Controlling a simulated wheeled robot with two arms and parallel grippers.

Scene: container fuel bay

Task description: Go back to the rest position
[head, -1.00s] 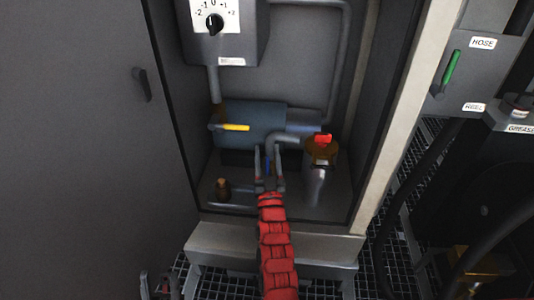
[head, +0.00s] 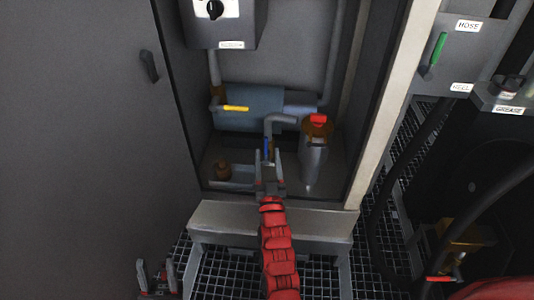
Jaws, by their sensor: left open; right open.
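My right gripper (head: 269,157), on the red arm in the middle of the head view, is open at the front of the open cabinet. A small blue handle (head: 266,147) on the grey pipe shows between its fingertips in the picture. I see no contact, and the depth gap is hard to judge. My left gripper (head: 156,270) is open and empty at the bottom left edge, in front of the grey door and low over the floor grating. Most of the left arm is out of view.
The cabinet holds a tank (head: 258,106) with a yellow lever (head: 236,108), a red-topped filter (head: 317,122) and a dial box (head: 218,24). A grey step (head: 320,223) fronts it. The open door (head: 80,140) stands left. Black hoses and a yellow fitting (head: 462,240) lie right.

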